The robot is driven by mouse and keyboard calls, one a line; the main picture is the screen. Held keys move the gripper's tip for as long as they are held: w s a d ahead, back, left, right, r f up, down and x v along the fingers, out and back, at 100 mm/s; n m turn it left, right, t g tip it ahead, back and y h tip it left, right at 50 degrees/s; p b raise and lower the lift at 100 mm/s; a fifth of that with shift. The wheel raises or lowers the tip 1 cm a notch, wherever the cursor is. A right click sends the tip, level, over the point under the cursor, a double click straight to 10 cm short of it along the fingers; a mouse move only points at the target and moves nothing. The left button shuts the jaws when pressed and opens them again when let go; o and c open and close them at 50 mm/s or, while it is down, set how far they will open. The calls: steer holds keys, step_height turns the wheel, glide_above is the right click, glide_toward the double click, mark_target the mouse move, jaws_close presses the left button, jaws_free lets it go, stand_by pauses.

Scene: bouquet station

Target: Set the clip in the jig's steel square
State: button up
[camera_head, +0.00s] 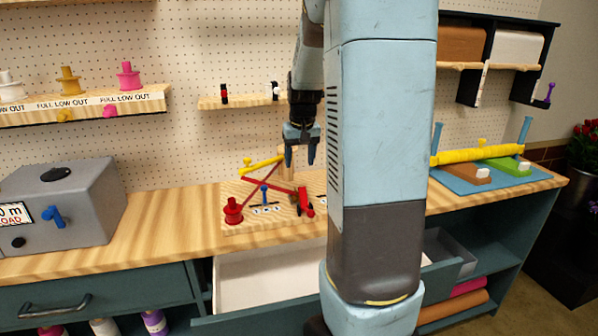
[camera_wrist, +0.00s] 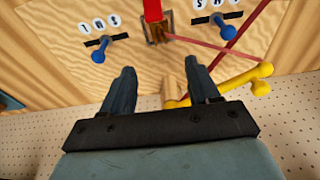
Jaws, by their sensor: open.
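The jig is a light wooden board (camera_head: 245,192) on the bench, with a red spool (camera_head: 233,211), a red ribbon, a blue lever (camera_head: 265,195) and a yellow arm (camera_head: 262,163). In the wrist view, a small steel square frame (camera_wrist: 148,35) sits at the end of a red part (camera_wrist: 153,10). A small brown piece (camera_wrist: 166,31) shows at the frame; I cannot tell whether it is the clip or how it sits. My gripper (camera_head: 305,160) is open, pointing down above the rear of the board. No clip is clearly held between its fingers, also in the wrist view (camera_wrist: 158,80).
The yellow arm (camera_wrist: 232,80) and a brown post (camera_wrist: 171,90) are close to my fingertips in the wrist view. A grey box (camera_head: 65,205) stands at left, a yellow roller (camera_head: 475,155) at right. A drawer (camera_head: 265,280) is open below the bench.

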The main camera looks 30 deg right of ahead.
steer(key=s+a+r+n+t, duration=0.1)
steer(key=s+a+r+t, duration=0.1)
steer(key=s+a+r, duration=0.75)
steer(key=s+a+n, duration=0.1)
steer(key=s+a, duration=0.3)
steer(key=s, duration=0.3)
steer(key=s+a+n+t, duration=0.1)
steer(key=s+a, duration=0.3)
steer(key=s, duration=0.3)
steer(key=shift+s+a+t, duration=0.3)
steer(key=shift+s+a, duration=0.05)
steer(key=shift+a, duration=0.05)
steer(key=shift+r, duration=0.1)
steer(key=shift+c, duration=0.2)
